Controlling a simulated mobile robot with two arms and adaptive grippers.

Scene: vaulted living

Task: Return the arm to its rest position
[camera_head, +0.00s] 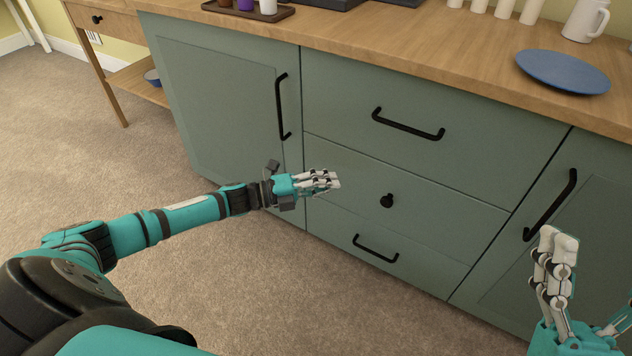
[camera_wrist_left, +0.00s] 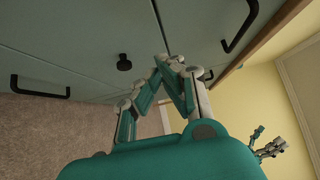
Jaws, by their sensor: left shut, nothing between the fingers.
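My left arm (camera_head: 180,215) reaches in from the left, stretched out in front of the green cabinet. My left gripper (camera_head: 335,181) is shut and empty, in front of the middle drawer, left of its round black knob (camera_head: 387,201). In the left wrist view the fingers of this gripper (camera_wrist_left: 176,64) come together at their tips, and the knob (camera_wrist_left: 124,62) shows beside them. My right gripper (camera_head: 596,285) is at the lower right of the head view, cut off by the picture edge. Its fingers are spread apart with nothing visible between them.
The green cabinet (camera_head: 430,155) has closed doors and drawers with black handles. Its wooden top (camera_head: 400,45) carries a blue plate (camera_head: 562,72), a white pitcher (camera_head: 587,20) and a tray (camera_head: 250,10). A wooden side table (camera_head: 110,20) stands left. The carpet (camera_head: 70,130) around my arm is clear.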

